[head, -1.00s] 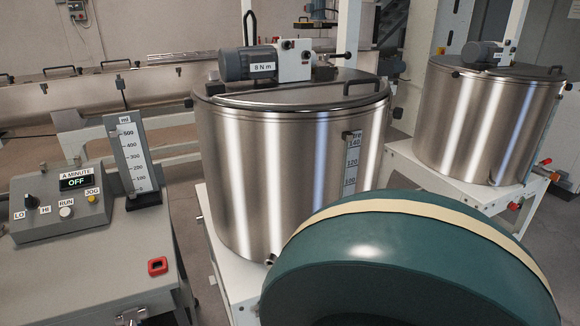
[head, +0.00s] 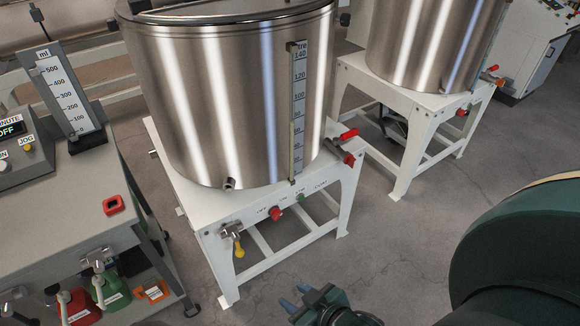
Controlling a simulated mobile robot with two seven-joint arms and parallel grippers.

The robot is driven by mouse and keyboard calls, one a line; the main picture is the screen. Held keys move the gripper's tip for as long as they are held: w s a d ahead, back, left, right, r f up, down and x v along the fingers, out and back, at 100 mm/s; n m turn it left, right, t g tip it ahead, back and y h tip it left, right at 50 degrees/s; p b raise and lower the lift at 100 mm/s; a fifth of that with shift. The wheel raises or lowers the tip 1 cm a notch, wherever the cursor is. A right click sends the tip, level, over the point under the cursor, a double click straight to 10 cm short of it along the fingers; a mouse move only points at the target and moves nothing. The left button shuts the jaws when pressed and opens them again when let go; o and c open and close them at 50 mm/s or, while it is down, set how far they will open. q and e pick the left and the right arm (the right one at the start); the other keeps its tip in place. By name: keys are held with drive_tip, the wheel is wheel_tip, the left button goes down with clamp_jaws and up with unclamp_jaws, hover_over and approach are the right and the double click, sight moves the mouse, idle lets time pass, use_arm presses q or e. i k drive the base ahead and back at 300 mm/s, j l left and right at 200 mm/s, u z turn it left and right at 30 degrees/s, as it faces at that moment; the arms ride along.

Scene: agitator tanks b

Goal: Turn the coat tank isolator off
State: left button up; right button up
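A steel tank (head: 235,100) with a litre scale stands on a white frame (head: 205,222). On the frame's front rail is a red rotary knob (head: 276,213) with small OFF and ON lettering beside it and a green button (head: 301,198) to its right. The knob's exact setting is too small to tell. A second tank (head: 425,45) stands behind right, with a small red knob (head: 461,112) on its frame. No tank name is readable. My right gripper (head: 296,297) is at the bottom edge, below and apart from the front knob, with its blue fingertips apart and empty. My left gripper is out of view.
A red valve handle (head: 348,134) and a red fitting (head: 349,158) stick out at the near frame's right side. A yellow-handled tap (head: 238,246) hangs at its front left corner. A grey bench (head: 75,215) stands left. Floor is clear between the frames.

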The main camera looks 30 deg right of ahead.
sight(276, 213)
drive_tip(key=k+j+z, duration=0.2)
drive_tip(key=j+z, duration=0.2)
drive_tip(key=k+j+z, duration=0.35)
drive_tip(key=k+j, duration=0.1)
drive_tip(key=i+l, duration=0.2)
drive_tip(key=l, duration=0.2)
drive_tip(key=i+l+u, duration=0.15)
drive_tip(key=l, duration=0.3)
drive_tip(key=i+l, duration=0.15)
drive_tip(key=l, duration=0.25)
drive_tip(key=i+l+u, duration=0.15)
drive_tip(key=l, duration=0.3)
drive_tip(key=i+l, duration=0.15)
drive_tip(key=l, duration=0.3)
drive_tip(key=i+l+u, duration=0.15)
drive_tip(key=l, duration=0.3)
drive_tip(key=i+l, duration=0.1)
drive_tip(key=l, duration=0.35)
drive_tip(key=i+l+u, duration=0.15)
drive_tip(key=l, duration=0.3)
drive_tip(key=k, duration=0.05)
